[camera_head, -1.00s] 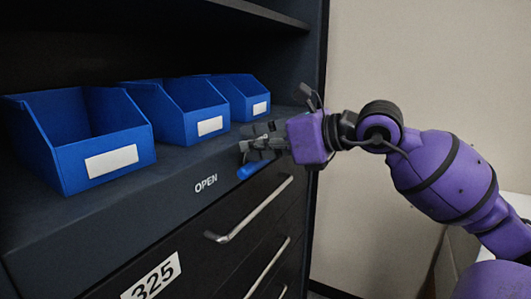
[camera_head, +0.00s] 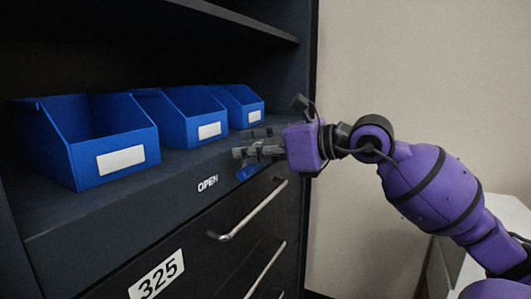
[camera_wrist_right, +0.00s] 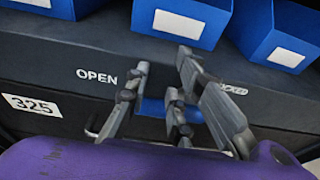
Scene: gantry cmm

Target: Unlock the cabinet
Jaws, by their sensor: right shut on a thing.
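The dark cabinet (camera_head: 110,225) has a white OPEN label (camera_head: 207,184) on its front ledge, also visible in the right wrist view (camera_wrist_right: 97,76). A blue latch handle (camera_head: 246,173) is on that ledge, to the right of OPEN. In the right wrist view the blue handle (camera_wrist_right: 155,107) lies between the fingers, partly hidden by them. My right gripper (camera_head: 240,154) is shut on it, reaching in from the right. A second label, partly covered, shows right of the fingers in the wrist view (camera_wrist_right: 233,88). My left gripper is not in view.
Several blue bins stand on the shelf just above the ledge, the nearest large one (camera_head: 122,178) at left. Drawers with metal bar handles (camera_head: 250,212) and a 325 label (camera_head: 157,276) are below. A pale wall (camera_head: 420,80) is at right.

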